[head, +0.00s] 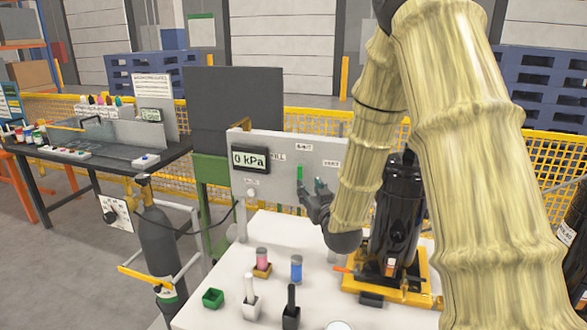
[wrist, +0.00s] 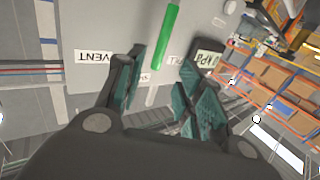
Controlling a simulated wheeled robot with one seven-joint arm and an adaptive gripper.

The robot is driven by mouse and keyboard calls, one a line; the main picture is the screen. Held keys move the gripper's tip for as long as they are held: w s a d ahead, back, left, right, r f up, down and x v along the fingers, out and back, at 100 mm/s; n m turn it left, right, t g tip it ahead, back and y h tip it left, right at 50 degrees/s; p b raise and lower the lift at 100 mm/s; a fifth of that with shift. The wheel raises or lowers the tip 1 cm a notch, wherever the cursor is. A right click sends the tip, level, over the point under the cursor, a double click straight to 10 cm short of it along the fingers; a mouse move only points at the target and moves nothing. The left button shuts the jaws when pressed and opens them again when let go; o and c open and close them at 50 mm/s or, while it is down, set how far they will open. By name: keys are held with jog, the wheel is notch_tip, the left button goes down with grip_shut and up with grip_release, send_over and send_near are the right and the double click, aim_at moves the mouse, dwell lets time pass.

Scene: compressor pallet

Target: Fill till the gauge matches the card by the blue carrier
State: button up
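The gauge display (head: 250,160) on the grey panel (head: 275,185) reads 0 kPa; it also shows upside down in the wrist view (wrist: 208,58). A green valve lever (head: 300,173) stands upright below the SHUT label, between FILL and VENT. My gripper (head: 316,190) is in front of the panel, close to the lever. In the wrist view the fingers of my gripper (wrist: 162,65) are open, and the green lever (wrist: 168,35) lies between and beyond their tips; contact cannot be told. A blue cylinder (head: 296,268) stands on the white table. No readable card shows beside it.
The white table (head: 225,260) also holds a pink cylinder (head: 262,257), a green box (head: 213,298) and white and black holders. A black compressor (head: 397,210) on a yellow base stands right of my gripper. A gas cylinder (head: 160,240) stands at left.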

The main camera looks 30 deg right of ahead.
aim_at(301, 174)
jog(key=x, duration=0.2)
jog(key=p+x, duration=0.1)
jog(key=x, duration=0.2)
jog(key=p+x, duration=0.1)
jog(key=x, duration=0.1)
jog(key=shift+w+d+r, duration=0.15)
jog(key=shift+w+r, duration=0.1)
jog(key=shift+r, duration=0.05)
jog(key=shift+p+x, duration=0.6)
jog(key=shift+x, duration=0.95)
jog(key=shift+r, duration=0.1)
jog(key=shift+s, duration=0.1)
grip_shut()
